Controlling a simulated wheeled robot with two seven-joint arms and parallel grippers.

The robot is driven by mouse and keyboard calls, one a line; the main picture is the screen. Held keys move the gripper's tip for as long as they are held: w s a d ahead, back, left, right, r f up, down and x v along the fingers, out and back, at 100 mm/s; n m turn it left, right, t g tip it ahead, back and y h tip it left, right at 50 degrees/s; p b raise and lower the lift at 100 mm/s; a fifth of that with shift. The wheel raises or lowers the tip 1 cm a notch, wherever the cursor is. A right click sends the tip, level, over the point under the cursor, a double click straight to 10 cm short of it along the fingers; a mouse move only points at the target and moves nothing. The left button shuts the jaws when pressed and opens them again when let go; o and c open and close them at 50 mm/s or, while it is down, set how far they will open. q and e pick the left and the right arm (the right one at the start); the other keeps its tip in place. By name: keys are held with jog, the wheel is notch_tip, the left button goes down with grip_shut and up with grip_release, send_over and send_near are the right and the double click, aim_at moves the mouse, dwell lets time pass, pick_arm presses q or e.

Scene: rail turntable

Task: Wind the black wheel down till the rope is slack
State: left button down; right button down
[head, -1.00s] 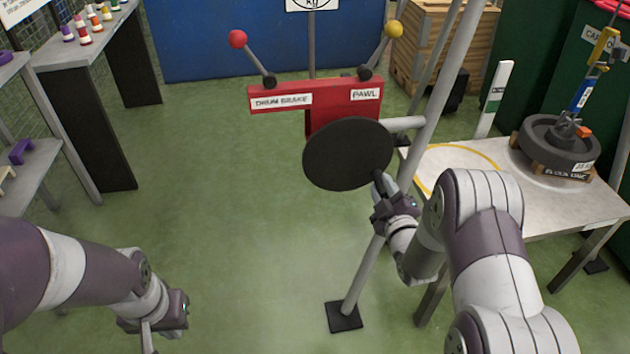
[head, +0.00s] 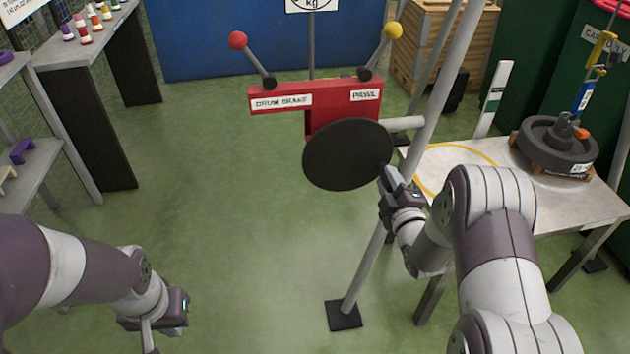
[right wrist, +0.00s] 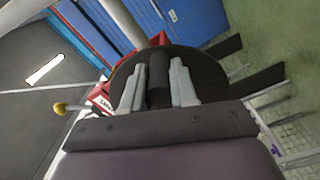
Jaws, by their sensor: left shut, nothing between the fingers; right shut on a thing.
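The black wheel (head: 345,155) is a flat round disc on the front of the red winch housing (head: 335,97). My right gripper (head: 385,173) is at the wheel's right edge. In the right wrist view its two grey fingers (right wrist: 158,88) are shut on the wheel's dark handle (right wrist: 159,75), with the disc behind. The rope is hard to make out. A dark ring-shaped weight (head: 553,146) sits on a small wooden base on the table, beneath a blue and yellow hanging scale (head: 590,85). My left gripper (head: 150,335) is shut and empty at lower left, cut by the frame.
The drum brake lever has a red knob (head: 238,40); the pawl lever has a yellow knob (head: 393,31). The table (head: 460,190) is close beside my right arm. Green floor is clear at centre left.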

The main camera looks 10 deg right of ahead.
jog(key=c, duration=0.8)
grip_release()
jog(key=shift+d+r, duration=0.1)
jog(key=shift+r, duration=0.15)
jog(key=shift+o, duration=0.6)
jog(key=shift+f, duration=0.1)
jog(key=s+p, duration=0.1)
jog(key=s, duration=0.7)
